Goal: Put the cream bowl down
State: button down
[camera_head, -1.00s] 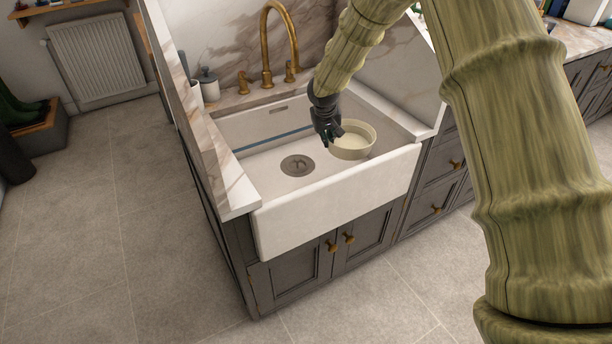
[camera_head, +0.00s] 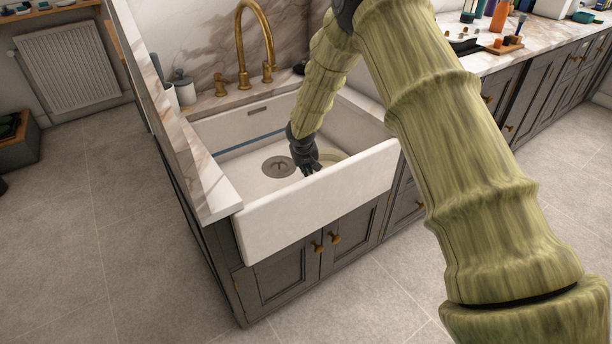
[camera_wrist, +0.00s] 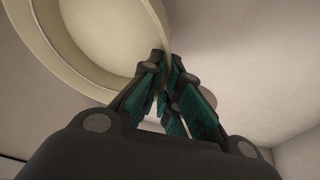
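The cream bowl (camera_head: 334,157) is low inside the white sink (camera_head: 318,198), to the right of the drain. The sink's front wall hides its lower part, so I cannot tell whether it touches the sink floor. In the wrist view the bowl (camera_wrist: 95,35) fills the upper left, with its rim running to the fingertips. My gripper (camera_head: 308,168) reaches down into the sink at the bowl's left side. In the wrist view my gripper (camera_wrist: 166,65) has its teal-padded fingers closed together on the bowl's rim.
The round drain (camera_head: 279,167) lies left of the bowl. A brass faucet (camera_head: 254,45) stands behind the sink. Grey canisters (camera_head: 183,88) stand at the back left. A marble side panel (camera_head: 185,150) bounds the left. The counter at right (camera_head: 480,58) holds bottles and a board.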

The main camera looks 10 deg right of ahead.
notch_tip(320, 180, down, 4)
jog(key=shift+r, duration=0.35)
jog(key=c, duration=1.6)
grip_release()
jog(key=shift+c, duration=0.2)
jog(key=v, duration=1.2)
